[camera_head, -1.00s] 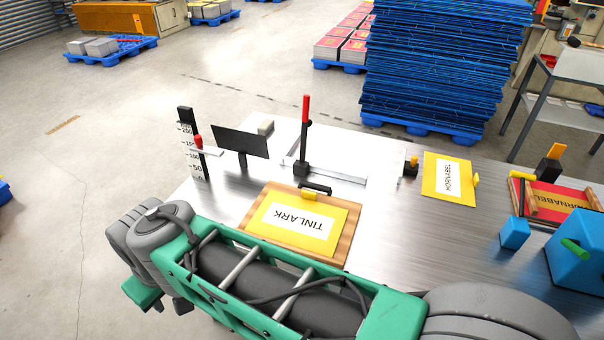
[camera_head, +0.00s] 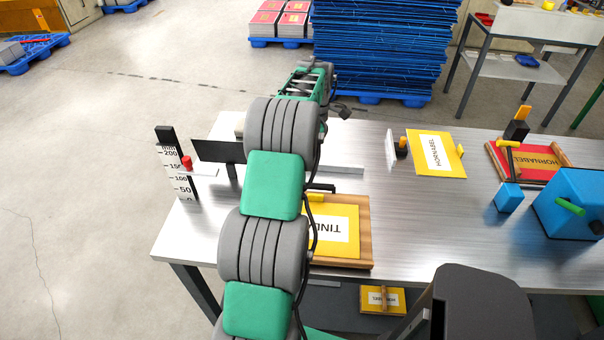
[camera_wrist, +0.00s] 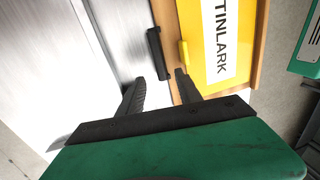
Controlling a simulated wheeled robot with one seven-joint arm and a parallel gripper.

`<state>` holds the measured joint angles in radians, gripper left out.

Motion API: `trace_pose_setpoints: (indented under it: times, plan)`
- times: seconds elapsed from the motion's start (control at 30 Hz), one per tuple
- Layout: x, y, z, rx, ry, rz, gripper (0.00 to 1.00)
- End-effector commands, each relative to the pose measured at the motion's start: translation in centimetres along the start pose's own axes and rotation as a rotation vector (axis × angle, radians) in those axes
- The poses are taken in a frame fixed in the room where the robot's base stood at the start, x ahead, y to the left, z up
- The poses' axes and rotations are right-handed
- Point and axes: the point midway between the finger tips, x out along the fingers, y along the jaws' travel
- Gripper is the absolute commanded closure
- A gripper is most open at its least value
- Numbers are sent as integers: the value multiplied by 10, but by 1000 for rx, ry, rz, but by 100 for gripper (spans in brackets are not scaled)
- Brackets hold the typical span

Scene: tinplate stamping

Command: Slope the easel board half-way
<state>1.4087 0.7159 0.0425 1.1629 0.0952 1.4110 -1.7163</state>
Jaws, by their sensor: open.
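The wooden board (camera_head: 362,215), which I take as the easel board, lies on the table with a yellow sheet marked TINLARK (camera_head: 338,243) on it. A yellow clip (camera_head: 316,197) and a black bar handle (camera_head: 322,187) are at its far edge. My arm hides its left part in the head view. In the wrist view the handle (camera_wrist: 158,54) stands beside the clip (camera_wrist: 184,55) and the sheet (camera_wrist: 222,38). My gripper (camera_wrist: 161,86) is open and empty, its fingertips pointing toward the handle and apart from it.
A height scale (camera_head: 178,168) and a dark plate (camera_head: 212,151) stand left of my arm. A tilted yellow HORNABEL sheet (camera_head: 436,153), a red HORNABEL board (camera_head: 533,160) and a blue box (camera_head: 575,203) are at right. Bare table (camera_head: 430,220) lies right of the board.

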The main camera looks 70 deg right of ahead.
Motion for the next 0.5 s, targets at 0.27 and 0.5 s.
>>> trace_pose_setpoints:
  times: [0.27,0.5]
  plan:
    - [39,1,10,-7,5,-10,59]
    - [76,1,10,-6,4,-6,59]
